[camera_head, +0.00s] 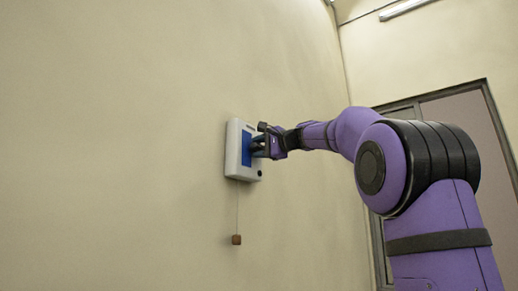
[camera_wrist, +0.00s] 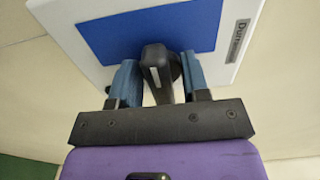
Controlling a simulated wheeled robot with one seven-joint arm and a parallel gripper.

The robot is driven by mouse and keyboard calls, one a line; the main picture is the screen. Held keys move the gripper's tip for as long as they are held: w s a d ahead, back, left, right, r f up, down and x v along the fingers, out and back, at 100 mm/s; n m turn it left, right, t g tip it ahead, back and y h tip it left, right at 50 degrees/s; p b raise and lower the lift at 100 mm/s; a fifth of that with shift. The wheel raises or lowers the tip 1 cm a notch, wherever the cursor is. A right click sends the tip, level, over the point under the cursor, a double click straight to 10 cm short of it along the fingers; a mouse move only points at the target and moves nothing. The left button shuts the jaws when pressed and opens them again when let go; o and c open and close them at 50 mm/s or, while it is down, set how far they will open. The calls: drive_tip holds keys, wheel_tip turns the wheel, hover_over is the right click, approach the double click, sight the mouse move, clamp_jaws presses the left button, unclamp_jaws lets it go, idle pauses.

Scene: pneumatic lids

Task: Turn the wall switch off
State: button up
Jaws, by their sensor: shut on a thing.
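The wall switch (camera_head: 233,151) is a white box with a blue front panel, mounted on the cream wall. In the wrist view its white plate (camera_wrist: 232,58) and blue panel fill the top, with a dark knob or lever (camera_wrist: 157,70) standing out from the panel. My gripper (camera_head: 259,146) is at the front of the switch. In the wrist view my gripper (camera_wrist: 160,82) has its two blue fingers on either side of the dark knob, shut on it. The head view hides the knob behind the gripper.
A small brown block (camera_head: 236,240) hangs on a thin cord below the switch. A door frame (camera_head: 490,100) stands at the right behind my arm. The wall around the switch is bare.

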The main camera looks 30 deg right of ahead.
drive_tip(key=shift+f, duration=0.1)
drive_tip(key=o, duration=0.5)
drive_tip(key=v, duration=1.1)
drive_tip(key=shift+w, duration=0.1)
